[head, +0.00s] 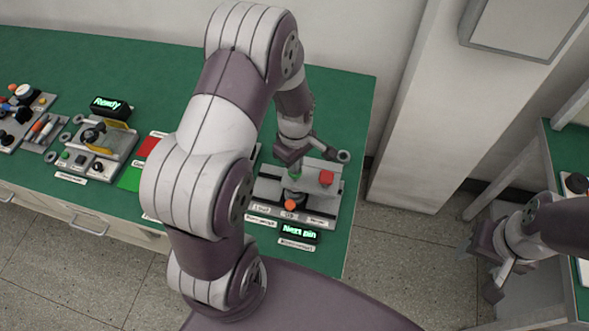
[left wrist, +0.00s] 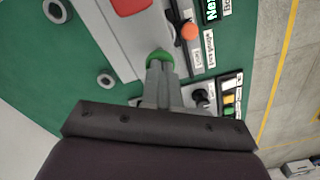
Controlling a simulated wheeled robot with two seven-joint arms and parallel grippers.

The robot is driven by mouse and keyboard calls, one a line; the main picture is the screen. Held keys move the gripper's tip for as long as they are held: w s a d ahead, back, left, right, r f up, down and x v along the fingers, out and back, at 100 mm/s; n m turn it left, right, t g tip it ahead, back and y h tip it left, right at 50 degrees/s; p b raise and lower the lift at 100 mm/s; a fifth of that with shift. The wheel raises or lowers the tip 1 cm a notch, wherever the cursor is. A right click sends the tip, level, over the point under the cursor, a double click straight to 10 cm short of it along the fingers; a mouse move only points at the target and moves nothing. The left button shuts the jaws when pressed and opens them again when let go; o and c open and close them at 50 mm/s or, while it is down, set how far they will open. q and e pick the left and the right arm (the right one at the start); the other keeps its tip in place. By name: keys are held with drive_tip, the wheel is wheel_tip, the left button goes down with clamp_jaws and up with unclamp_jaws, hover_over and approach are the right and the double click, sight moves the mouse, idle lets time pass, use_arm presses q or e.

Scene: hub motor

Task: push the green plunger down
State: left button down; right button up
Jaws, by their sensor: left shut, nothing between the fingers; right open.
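The green plunger (head: 297,171) is on the small grey station at the right end of the green bench, partly hidden by my left gripper. In the left wrist view the plunger's green top (left wrist: 158,56) shows just at the tips of the fingers. My left gripper (head: 291,161) is shut and empty, its fingertips over or at the plunger; whether they touch it I cannot tell. My right gripper (head: 482,268) is open, far to the right, away from the station.
Beside the plunger are a red button (head: 326,178) and an orange knob (head: 290,205). A lit display (head: 299,232) stands in front. A grey ring (head: 343,156) lies behind. Other stations (head: 100,145) line the bench's left. A pillar (head: 415,130) stands right of the bench.

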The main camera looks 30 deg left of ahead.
wheel_tip(320, 180, up, 7)
drive_tip(key=p, duration=0.6)
drive_tip(key=shift+f, duration=0.15)
